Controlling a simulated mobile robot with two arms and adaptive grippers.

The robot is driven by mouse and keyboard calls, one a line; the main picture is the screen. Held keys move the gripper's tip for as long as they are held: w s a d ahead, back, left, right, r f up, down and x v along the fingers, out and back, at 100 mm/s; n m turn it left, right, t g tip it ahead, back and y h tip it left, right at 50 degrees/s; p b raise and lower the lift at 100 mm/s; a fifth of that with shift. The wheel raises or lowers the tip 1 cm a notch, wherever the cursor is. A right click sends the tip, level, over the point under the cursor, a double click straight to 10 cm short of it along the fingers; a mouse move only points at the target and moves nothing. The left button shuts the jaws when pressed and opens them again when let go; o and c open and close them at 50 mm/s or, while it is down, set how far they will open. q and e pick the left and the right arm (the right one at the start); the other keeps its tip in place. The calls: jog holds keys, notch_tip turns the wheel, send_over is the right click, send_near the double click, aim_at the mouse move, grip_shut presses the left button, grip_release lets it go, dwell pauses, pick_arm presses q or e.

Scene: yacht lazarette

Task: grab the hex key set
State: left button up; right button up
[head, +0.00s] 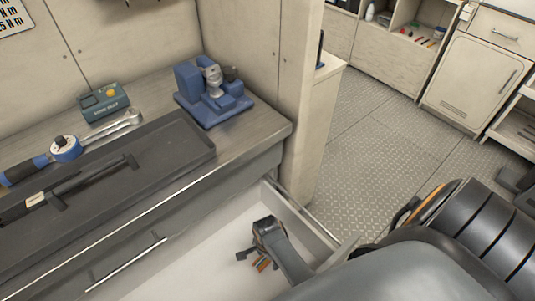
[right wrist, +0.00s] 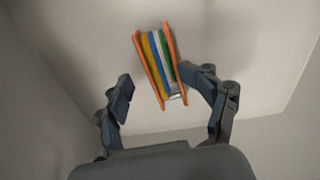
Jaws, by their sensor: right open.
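The hex key set (right wrist: 158,65) lies on the white floor of an open drawer. It has orange outer sides with yellow, blue, white and green strips between them. In the head view only a small part of the hex key set (head: 262,265) shows beside my right gripper (head: 254,256), which hides the rest. In the right wrist view my right gripper (right wrist: 163,93) is open, with one finger on each side of the set's near end. I see no finger clearly touching it. My left gripper is not in view.
The open drawer (head: 170,270) has walls close around my right gripper. Above it, the workbench holds a dark tray (head: 150,150), a blue torque wrench (head: 66,148), a green tester box (head: 104,102) and a blue vise (head: 212,92). The metal floor (head: 370,140) at right is clear.

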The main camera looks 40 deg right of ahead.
jog(key=shift+s+d+f, duration=0.1)
jog(key=shift+s, duration=0.1)
grip_shut()
